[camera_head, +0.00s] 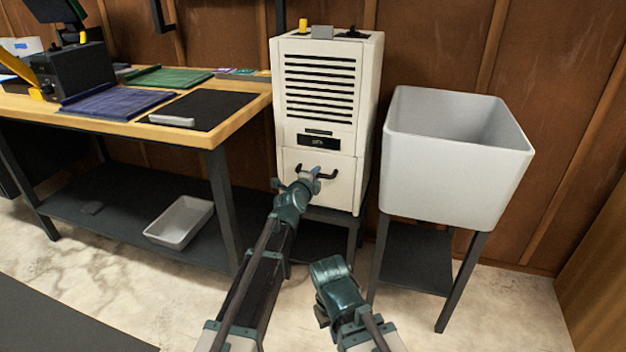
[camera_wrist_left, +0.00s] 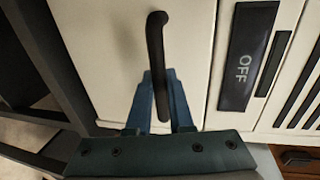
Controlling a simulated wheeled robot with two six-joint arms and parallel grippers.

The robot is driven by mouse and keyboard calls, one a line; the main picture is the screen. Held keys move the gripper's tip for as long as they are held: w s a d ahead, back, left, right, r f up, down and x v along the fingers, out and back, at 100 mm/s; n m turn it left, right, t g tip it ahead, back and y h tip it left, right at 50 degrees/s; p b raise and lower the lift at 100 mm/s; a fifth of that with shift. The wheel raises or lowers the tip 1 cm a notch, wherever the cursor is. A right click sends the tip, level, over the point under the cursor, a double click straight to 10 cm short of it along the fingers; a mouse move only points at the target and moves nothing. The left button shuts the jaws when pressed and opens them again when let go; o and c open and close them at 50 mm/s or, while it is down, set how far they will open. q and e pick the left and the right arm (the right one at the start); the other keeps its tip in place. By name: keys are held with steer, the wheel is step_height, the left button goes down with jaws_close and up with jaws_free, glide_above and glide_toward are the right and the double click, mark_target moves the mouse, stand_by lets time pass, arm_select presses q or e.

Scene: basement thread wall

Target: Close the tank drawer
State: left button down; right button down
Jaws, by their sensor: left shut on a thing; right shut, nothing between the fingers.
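The tank drawer (camera_head: 342,190) is the cream lower front panel of a white dehumidifier (camera_head: 318,83). It looks about flush with the body; a small gap cannot be ruled out. Its black bar handle (camera_head: 329,175) also shows upright in the left wrist view (camera_wrist_left: 154,45).
A white sink (camera_head: 455,170) on dark legs stands to the right. A wooden workbench (camera_head: 238,121) with mats stands to the left, with a white tray (camera_head: 180,222) on its lower shelf. A black label reading OFF (camera_wrist_left: 247,58) is above the drawer. The floor in front is clear.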

arm_select(q)
steer(key=shift+w, duration=0.15)
steer(key=c, duration=0.8)
jaws_free()
steer(key=p+v, duration=0.2)
steer(key=v, duration=1.1)
steer(key=shift+s+p, duration=0.4)
steer(key=shift+a, duration=0.1)
